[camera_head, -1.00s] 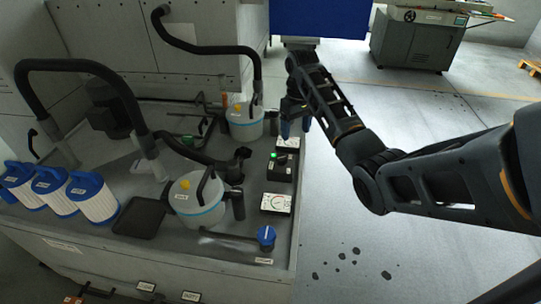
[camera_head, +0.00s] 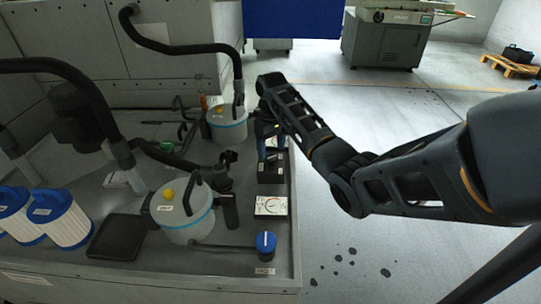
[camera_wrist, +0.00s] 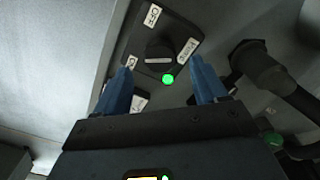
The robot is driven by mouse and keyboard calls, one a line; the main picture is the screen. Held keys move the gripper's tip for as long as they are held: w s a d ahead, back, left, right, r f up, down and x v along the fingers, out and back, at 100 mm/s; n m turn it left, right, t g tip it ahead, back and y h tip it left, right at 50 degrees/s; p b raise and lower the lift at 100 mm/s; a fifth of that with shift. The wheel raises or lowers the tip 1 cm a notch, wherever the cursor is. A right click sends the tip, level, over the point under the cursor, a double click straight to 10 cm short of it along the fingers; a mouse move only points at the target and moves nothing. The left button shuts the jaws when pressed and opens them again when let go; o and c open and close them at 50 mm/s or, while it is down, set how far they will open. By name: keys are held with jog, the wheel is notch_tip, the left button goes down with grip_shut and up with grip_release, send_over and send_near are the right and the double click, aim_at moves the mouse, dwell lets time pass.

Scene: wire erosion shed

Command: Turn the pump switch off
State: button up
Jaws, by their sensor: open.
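The pump switch is a dark box (camera_head: 271,172) on the right side of the bench in the head view. In the wrist view its black round knob (camera_wrist: 160,50) carries a white line, with a lit green lamp (camera_wrist: 168,79) beside it. White labels surround the knob; one (camera_wrist: 152,15) seems to read OFF, upside down. Which label the knob points at I cannot tell for sure. My gripper (camera_head: 272,141) is over the box, its blue fingers pointing down. In the wrist view the open fingers (camera_wrist: 161,84) are apart and empty, with the knob beyond the gap between them.
White canisters (camera_head: 181,213) and black hoses stand left of the switch. The floor (camera_head: 400,110) right of the bench is open.

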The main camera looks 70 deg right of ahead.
aim_at(271, 157)
jog(key=shift+f, duration=1.7)
jog(key=c, duration=1.1)
